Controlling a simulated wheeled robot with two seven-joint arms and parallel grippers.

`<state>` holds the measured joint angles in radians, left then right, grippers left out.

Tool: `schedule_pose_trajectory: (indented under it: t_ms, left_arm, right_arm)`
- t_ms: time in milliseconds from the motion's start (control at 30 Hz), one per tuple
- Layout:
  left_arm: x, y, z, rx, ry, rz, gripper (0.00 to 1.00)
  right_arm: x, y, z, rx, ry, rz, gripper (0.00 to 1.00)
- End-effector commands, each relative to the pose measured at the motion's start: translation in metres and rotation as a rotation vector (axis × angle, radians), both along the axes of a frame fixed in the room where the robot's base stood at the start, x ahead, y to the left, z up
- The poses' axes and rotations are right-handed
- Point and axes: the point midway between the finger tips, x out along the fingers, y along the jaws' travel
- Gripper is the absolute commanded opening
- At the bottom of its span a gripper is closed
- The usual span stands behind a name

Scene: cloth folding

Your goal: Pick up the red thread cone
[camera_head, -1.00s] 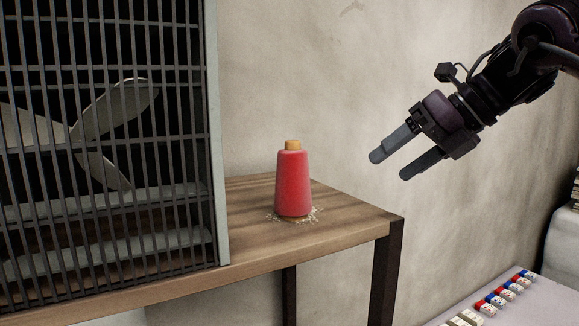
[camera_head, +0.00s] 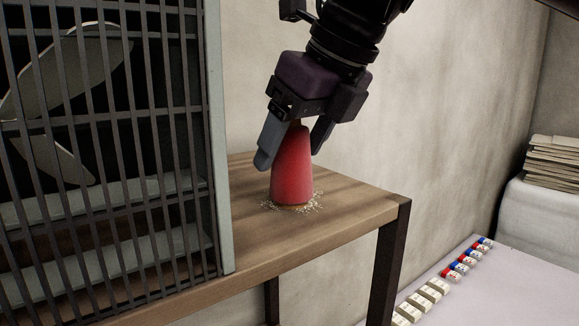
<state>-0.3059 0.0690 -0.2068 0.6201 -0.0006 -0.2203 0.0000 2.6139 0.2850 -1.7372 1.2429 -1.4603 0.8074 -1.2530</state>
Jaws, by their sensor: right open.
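The red thread cone (camera_head: 292,172) stands upright on the wooden table (camera_head: 345,222), in a ring of pale scraps. My right gripper (camera_head: 290,155) is open and points down over the cone. One finger is in front of the cone's left side and the other is by its upper right side. The cone's top is hidden by the gripper. I cannot tell whether the fingers touch it. My left gripper is not in view.
A metal-grilled fan housing (camera_head: 215,150) stands close on the left of the cone. A wall is behind the table. A lower pale surface with several small red, blue and white items (camera_head: 462,262) is at the lower right. A paper stack (camera_head: 553,162) is at the far right.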

Motion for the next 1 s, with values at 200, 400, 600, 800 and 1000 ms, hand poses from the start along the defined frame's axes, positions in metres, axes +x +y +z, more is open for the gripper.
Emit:
schedule_pose_trajectory:
  t_ms: [200, 400, 600, 800, 1000]
  left_arm:
    - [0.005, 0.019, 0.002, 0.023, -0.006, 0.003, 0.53]
    - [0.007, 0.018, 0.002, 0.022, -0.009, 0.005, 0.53]
    - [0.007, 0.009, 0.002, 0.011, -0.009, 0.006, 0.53]
    - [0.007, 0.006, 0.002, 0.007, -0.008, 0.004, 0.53]
    - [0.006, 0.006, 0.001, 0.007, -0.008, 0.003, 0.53]
  right_arm:
    - [0.006, 0.006, -0.015, 0.002, 0.000, 0.000, 0.71]
    - [0.006, 0.006, -0.015, 0.002, -0.001, -0.001, 0.71]
    - [0.006, 0.006, -0.015, 0.002, -0.001, -0.001, 0.45]
    - [0.006, 0.006, -0.015, 0.002, -0.001, -0.001, 0.21]
    - [0.006, 0.006, -0.015, 0.002, -0.001, -0.001, 0.21]
